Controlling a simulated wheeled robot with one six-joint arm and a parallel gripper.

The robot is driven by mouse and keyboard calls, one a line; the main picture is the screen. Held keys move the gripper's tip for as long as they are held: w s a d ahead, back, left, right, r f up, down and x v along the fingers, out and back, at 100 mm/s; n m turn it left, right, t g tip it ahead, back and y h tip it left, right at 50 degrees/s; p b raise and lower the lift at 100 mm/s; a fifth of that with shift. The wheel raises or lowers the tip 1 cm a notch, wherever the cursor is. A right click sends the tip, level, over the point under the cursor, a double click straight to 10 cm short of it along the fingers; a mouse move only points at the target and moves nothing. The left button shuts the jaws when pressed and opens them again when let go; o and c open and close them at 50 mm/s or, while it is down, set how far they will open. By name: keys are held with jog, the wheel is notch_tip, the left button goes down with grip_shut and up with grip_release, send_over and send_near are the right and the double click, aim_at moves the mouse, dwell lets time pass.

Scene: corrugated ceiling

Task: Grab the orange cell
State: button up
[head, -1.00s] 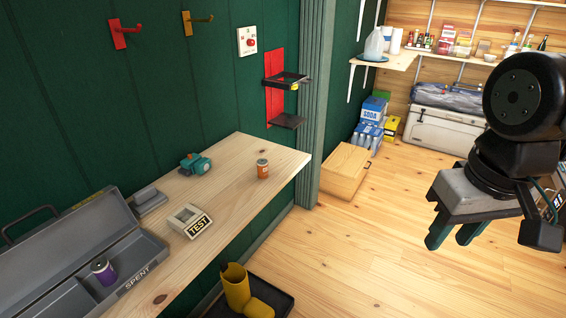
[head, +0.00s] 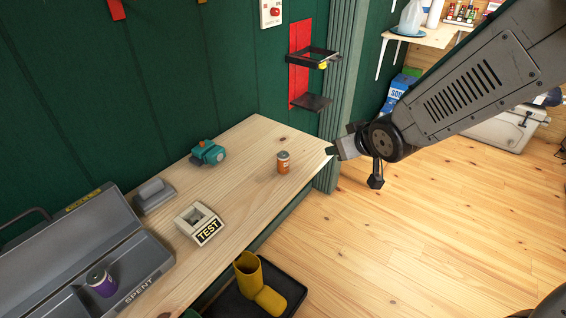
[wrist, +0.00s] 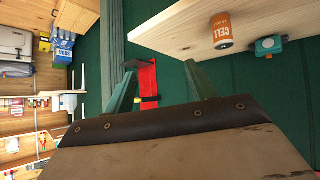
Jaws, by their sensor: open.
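The orange cell (head: 283,162) stands upright near the right end of the wooden workbench (head: 243,190) in the head view. In the head view the fingers are small and partly hidden by the wrist.
A teal device (head: 208,152), a grey block (head: 154,196) and a TEST box (head: 201,224) sit on the bench. A purple cell (head: 101,283) is in the grey SPENT toolbox (head: 150,262). A red wall bracket (head: 299,65) with black holders is behind the bench end.

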aim_at(285, 156)
jog(key=a+f+y, duration=0.1)
jog(key=a+f, duration=0.1)
jog(key=a, duration=0.1)
jog(key=w+a+f+n+t+y, duration=0.1)
jog(key=a+y, duration=0.1)
jog(key=a, duration=0.2)
jog(key=w+a+f+n+y, duration=0.1)
jog(key=a+f+y, duration=0.1)
jog(key=a, duration=0.1)
jog(key=shift+w+a+f, duration=0.15)
jog(key=shift+f, duration=0.15)
jog(key=shift+w+a+f, duration=0.2)
jog(key=shift+a, duration=0.15)
jog(key=x, duration=0.7)
jog(key=shift+s+a+r, duration=0.15)
jog(key=shift+a, duration=0.25)
jog(key=shift+t, duration=0.3)
jog(key=c, duration=1.2)
jog(key=shift+o, duration=0.2)
jog(key=shift+r, duration=0.2)
